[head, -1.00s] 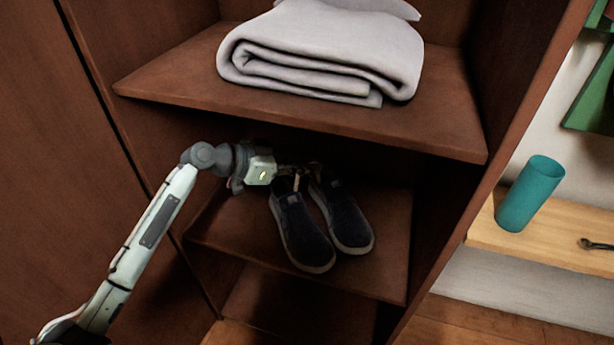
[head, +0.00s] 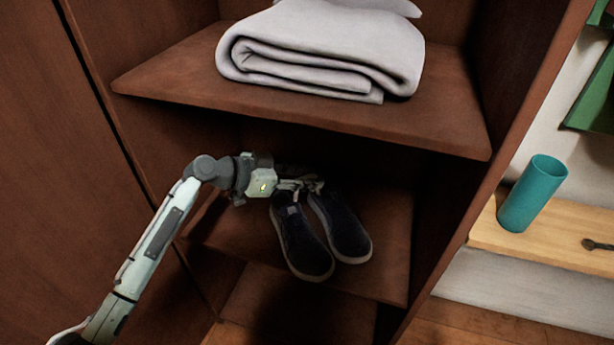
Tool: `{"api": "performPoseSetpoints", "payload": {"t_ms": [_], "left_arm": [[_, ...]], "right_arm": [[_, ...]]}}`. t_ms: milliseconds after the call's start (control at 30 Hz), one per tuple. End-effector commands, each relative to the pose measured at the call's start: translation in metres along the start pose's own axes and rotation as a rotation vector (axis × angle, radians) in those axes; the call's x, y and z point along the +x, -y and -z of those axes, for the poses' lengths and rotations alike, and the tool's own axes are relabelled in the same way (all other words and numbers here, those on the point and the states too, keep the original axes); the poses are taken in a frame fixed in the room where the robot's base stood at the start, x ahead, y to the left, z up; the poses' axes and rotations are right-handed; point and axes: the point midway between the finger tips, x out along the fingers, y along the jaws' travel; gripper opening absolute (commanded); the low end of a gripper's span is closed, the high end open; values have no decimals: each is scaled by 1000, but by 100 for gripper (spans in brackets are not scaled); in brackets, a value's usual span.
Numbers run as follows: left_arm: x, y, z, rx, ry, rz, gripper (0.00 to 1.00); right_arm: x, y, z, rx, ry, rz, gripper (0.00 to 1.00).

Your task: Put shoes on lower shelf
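A pair of dark shoes with pale soles rests side by side on a middle shelf (head: 377,215) of the brown cabinet, toes toward the front. The left shoe (head: 301,244) and the right shoe (head: 345,232) sit close together, the left one a little nearer the front edge. My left gripper (head: 312,185) reaches in from the left at the heel ends of the shoes. Its fingers overlap the heels in view, and I cannot tell whether they are open or shut. A lower shelf (head: 290,305) shows in shadow below. My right gripper is out of view.
A folded grey blanket (head: 325,50) lies on the upper shelf (head: 210,75), above my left arm. The cabinet's side walls bound the space. A teal cup (head: 532,195) stands on a wooden surface (head: 510,240) at the right.

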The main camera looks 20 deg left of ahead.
Motion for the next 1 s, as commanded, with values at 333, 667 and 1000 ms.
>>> {"api": "performPoseSetpoints", "payload": {"t_ms": [333,667,1000], "left_arm": [[-31,1,-2,5,4,2,29],[-98,0,-2,1,4,1,29],[-120,0,0,0,0,-1,29]], "right_arm": [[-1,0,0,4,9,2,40],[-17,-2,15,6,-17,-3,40],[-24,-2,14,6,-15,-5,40]]}}
